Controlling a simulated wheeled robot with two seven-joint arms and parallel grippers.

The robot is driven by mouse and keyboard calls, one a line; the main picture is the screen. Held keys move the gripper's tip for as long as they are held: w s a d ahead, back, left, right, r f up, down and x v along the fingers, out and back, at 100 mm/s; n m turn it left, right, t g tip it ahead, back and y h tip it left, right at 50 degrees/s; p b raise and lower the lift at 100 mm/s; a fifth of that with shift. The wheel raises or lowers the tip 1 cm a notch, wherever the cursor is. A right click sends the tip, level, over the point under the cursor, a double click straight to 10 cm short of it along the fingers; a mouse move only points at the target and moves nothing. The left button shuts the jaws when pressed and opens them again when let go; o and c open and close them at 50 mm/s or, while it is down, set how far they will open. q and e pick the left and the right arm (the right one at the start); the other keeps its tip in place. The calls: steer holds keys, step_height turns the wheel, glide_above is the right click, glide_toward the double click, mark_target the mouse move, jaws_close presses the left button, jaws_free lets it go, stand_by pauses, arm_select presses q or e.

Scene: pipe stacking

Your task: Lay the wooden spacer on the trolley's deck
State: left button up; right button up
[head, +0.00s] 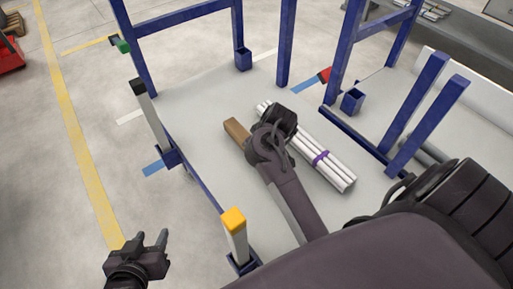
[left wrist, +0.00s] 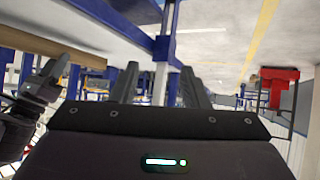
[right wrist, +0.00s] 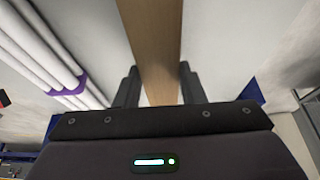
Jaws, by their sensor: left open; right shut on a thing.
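The wooden spacer (head: 237,131) is a brown bar over the trolley's pale deck (head: 190,95). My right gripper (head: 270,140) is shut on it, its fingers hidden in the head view. In the right wrist view the spacer (right wrist: 152,45) runs between the two fingers (right wrist: 158,88). I cannot tell whether the spacer touches the deck. My left gripper (head: 150,238) is open and empty, left of the trolley over the floor. The left wrist view shows its parted fingers (left wrist: 160,88) and a wooden bar (left wrist: 65,42) at upper left.
White pipes (head: 325,160) with a purple strap lie on the deck, right of the spacer. Blue posts stand around the deck. A yellow-topped post (head: 235,232) and a black-topped post (head: 146,110) stand on its left side. The deck's left part is clear.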

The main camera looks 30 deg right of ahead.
steer(key=shift+f+b, duration=0.55)
steer(key=shift+f, duration=0.05)
steer(key=shift+f+b, duration=0.4)
steer(key=shift+b, duration=0.05)
arm_select(q)
steer(key=w+r+t+h, duration=0.1)
steer(key=w+r+t, duration=0.2)
steer(key=r, duration=0.5)
steer(key=w+r+t+h, duration=0.2)
steer(key=r+t, duration=0.3)
steer(key=r, duration=0.3)
steer(key=shift+w, duration=0.85)
steer(key=shift+r+t, duration=0.4)
steer(key=shift+r, duration=0.15)
arm_select(e)
steer(key=shift+f, duration=0.1)
arm_select(q)
steer(key=shift+r, duration=0.15)
arm_select(e)
steer(key=o, duration=1.1)
